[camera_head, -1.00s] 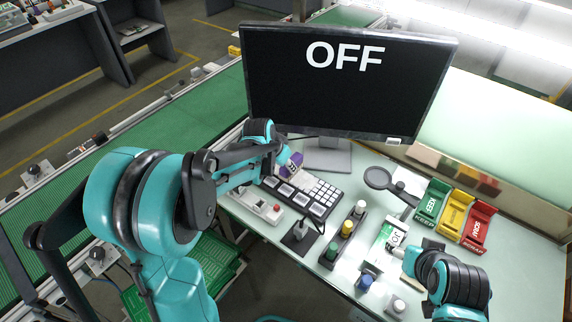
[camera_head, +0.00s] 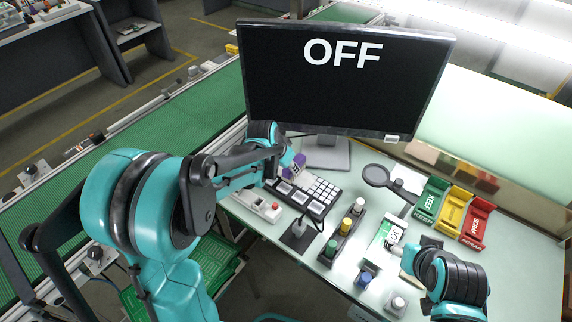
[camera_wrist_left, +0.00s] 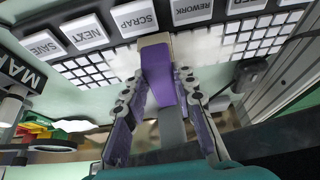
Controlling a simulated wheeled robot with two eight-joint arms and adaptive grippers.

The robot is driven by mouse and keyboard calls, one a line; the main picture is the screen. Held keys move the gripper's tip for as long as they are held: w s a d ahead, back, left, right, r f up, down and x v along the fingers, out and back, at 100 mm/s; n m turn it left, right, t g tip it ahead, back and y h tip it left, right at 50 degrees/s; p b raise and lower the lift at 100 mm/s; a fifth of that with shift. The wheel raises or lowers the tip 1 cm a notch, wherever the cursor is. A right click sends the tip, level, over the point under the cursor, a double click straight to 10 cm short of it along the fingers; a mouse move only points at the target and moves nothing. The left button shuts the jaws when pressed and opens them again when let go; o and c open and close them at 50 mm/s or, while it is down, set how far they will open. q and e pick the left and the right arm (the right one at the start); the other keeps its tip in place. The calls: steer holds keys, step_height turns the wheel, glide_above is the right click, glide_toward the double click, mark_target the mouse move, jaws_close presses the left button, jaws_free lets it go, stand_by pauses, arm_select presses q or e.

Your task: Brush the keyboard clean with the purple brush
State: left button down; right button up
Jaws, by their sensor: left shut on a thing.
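The keyboard (camera_head: 318,188), black with white keys, lies on the bench below the monitor. It also shows in the left wrist view (camera_wrist_left: 115,62), with large keys marked SAVE, NEXT, SCRAP and REWORK. My left gripper (camera_head: 290,168) is over the keyboard's far side. Its fingers (camera_wrist_left: 160,105) are shut on the purple brush (camera_wrist_left: 158,72), whose pale end is at the small white keys. I cannot tell whether the bristles touch them. The brush (camera_head: 298,160) is partly hidden by the gripper in the head view. My right gripper (camera_head: 406,260) is low over the bench's right part; its jaw opening is unclear.
The monitor (camera_head: 345,80) reading OFF stands behind the keyboard. A button box (camera_head: 258,205), a button strip (camera_head: 342,238) and a black magnifier-like tool (camera_head: 376,176) lie around it. Green (camera_head: 430,200), yellow (camera_head: 453,212) and red (camera_head: 475,228) bins stand right.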

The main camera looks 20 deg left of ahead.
arm_select(q)
steer(key=shift+s+d+f, duration=0.1)
steer(key=shift+s+d, duration=0.15)
steer(key=shift+d, duration=0.35)
steer(key=shift+s+d+f, duration=0.1)
steer(key=shift+s+d, duration=0.15)
steer(key=shift+d, duration=0.3)
steer(key=shift+s+d, duration=0.25)
steer(key=shift+d, duration=0.35)
steer(key=shift+s+d+r, duration=0.1)
steer(key=shift+s+d, duration=0.15)
steer(key=shift+d, duration=0.55)
steer(key=shift+s+d+r, duration=0.1)
steer(key=shift+s+d, duration=0.15)
steer(key=shift+d, duration=0.5)
steer(key=shift+w+a+f, duration=0.1)
steer(key=shift+w+a, duration=0.2)
steer(key=shift+a, duration=0.55)
steer(key=shift+w+a+f, duration=0.1)
steer(key=shift+w+a, duration=0.2)
steer(key=shift+a, duration=0.55)
steer(key=shift+w+a+r, duration=0.1)
steer(key=shift+w+a, duration=0.55)
steer(key=shift+a, duration=1)
steer(key=shift+w+a, duration=0.6)
steer(key=shift+a, duration=1.1)
steer(key=shift+w+a+r, duration=0.1)
steer(key=shift+w+a, duration=0.55)
steer(key=shift+a, duration=1)
